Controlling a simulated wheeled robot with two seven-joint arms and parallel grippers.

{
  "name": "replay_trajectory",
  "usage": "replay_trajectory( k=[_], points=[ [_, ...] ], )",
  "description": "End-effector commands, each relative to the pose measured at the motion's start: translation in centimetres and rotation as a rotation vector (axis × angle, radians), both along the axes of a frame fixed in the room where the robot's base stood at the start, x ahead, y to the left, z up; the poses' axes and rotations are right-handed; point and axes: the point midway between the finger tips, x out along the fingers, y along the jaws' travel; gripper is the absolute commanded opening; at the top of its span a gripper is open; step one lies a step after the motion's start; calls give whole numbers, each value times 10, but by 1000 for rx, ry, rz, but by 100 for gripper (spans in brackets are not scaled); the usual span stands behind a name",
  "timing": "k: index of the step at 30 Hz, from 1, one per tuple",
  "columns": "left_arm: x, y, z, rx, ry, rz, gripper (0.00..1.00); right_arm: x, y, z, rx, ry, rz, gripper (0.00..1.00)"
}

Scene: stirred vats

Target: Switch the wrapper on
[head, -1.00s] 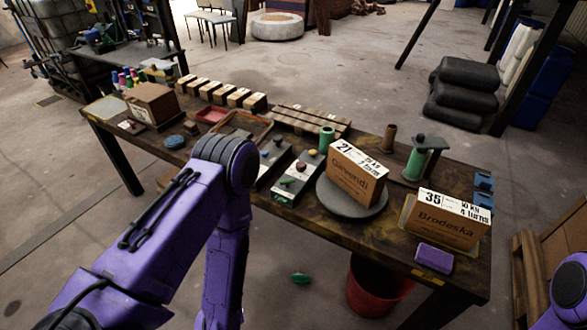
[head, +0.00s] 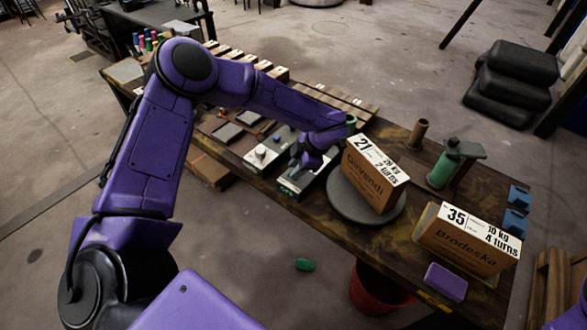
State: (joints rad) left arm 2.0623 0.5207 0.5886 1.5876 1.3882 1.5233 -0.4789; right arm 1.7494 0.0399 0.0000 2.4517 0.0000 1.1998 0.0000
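The wrapper's round grey turntable (head: 342,208) stands on the workbench and carries a brown box labelled 21 Guvendi (head: 374,178). A grey control box (head: 292,187) with a pale panel lies just left of the turntable. My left gripper (head: 299,168) points down over this control box and hides most of its controls. I cannot tell whether the fingers touch a control, or whether they are open or shut. A second grey control box (head: 264,153) with a dark knob lies to its left. My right gripper is out of view.
A box labelled 35 Brodeska (head: 463,246) stands at the right, with a purple block (head: 445,282) in front. A green roll (head: 443,171) stands on a holder behind. Wooden slats (head: 335,98) lie at the back. A red bucket (head: 375,290) stands below the bench's front edge.

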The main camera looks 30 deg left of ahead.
Motion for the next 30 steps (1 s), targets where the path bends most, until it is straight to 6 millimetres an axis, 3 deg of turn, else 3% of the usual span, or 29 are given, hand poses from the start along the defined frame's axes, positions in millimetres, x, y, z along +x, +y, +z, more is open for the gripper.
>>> replay_trajectory(
  k=[6, 14, 17, 18, 30],
  points=[
    [-1, 12, -27, 2, 4, 1, 30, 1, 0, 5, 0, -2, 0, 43],
    [-1, 13, -30, 2, 2, 0, 30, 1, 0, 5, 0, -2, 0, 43],
    [-1, 13, -30, 2, 2, 0, 4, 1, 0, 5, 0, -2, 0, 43],
    [-2, 13, -30, 2, 2, 0, 0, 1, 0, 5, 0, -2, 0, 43],
    [-2, 12, -32, 0, 2, 51, 0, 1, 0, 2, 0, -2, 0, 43]
  ],
)
